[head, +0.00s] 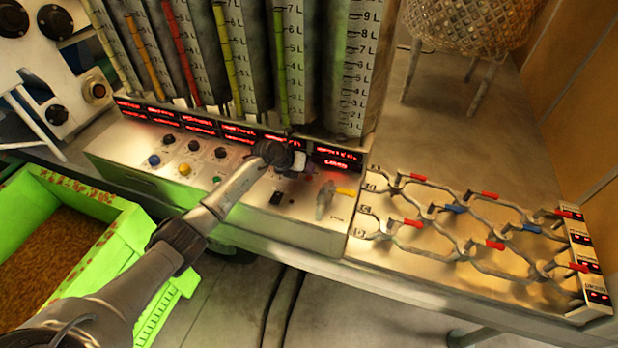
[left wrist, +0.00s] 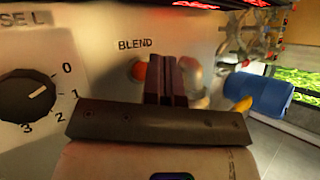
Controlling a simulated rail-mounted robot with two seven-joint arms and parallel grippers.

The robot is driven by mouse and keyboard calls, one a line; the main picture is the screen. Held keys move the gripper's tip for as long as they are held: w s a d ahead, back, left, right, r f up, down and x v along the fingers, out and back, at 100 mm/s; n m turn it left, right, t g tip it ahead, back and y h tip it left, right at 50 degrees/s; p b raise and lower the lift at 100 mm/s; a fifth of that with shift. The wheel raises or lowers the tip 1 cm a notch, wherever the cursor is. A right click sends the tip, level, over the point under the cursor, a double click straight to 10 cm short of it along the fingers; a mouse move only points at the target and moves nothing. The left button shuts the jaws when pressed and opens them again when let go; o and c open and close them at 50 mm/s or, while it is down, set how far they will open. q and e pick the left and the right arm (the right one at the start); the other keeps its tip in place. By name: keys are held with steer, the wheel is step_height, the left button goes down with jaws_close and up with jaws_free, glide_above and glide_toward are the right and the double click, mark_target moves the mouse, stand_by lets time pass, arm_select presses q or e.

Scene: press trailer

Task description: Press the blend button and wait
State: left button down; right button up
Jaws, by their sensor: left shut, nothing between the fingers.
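The blend button, red-orange and round (left wrist: 138,70), shows below the printed word BLEND in the left wrist view, partly covered by my fingers. My left gripper (left wrist: 172,78) is shut and empty, its fingertips at the panel just right of the visible part of the button. I cannot tell whether they touch it. My right gripper is in neither view.
A selector dial (left wrist: 28,100) sits left of the button. Graduated tubes with coloured strips (head: 228,60) rise behind the panel over red displays (head: 336,158). A tap with a yellow handle (head: 346,191) and a linked-rod rack (head: 470,240) are at right. A green bin (head: 130,220) is at left.

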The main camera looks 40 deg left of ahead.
arm_select(q)
steer(key=shift+f, duration=0.2)
steer(key=shift+f, duration=0.2)
steer(key=shift+f, duration=0.15)
stand_by(0.6)
steer(key=shift+f+b, duration=0.2)
steer(key=shift+b, duration=0.2)
stand_by(0.4)
steer(key=shift+r, duration=0.1)
steer(key=shift+r+p, duration=0.55)
steer(key=shift+p, duration=0.2)
steer(key=shift+r, duration=0.1)
